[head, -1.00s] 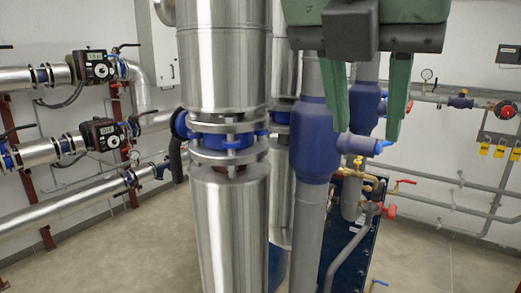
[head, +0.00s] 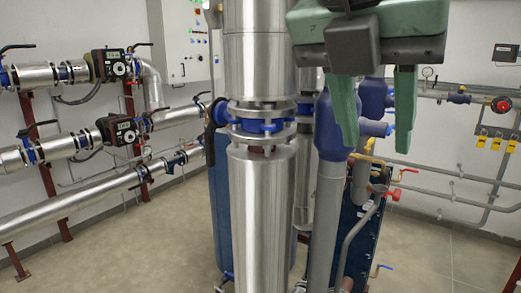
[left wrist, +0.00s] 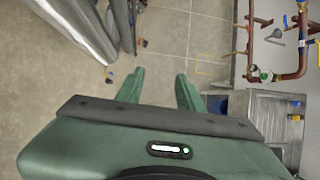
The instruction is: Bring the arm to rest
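My left gripper (head: 375,115) hangs from the top right of the head view, its two green fingers pointing down and spread apart with nothing between them. In the head view it overlaps the blue valve body (head: 331,125) behind it. The left wrist view also shows the gripper (left wrist: 158,90), fingers apart and empty, over bare floor. My right gripper is in neither view.
A large silver pipe (head: 262,190) with a blue flange stands in the middle. Insulated pipes with pumps (head: 113,65) line the left wall. A dark blue plate exchanger (head: 362,235) stands behind. Tiled floor (head: 140,250) is free at left.

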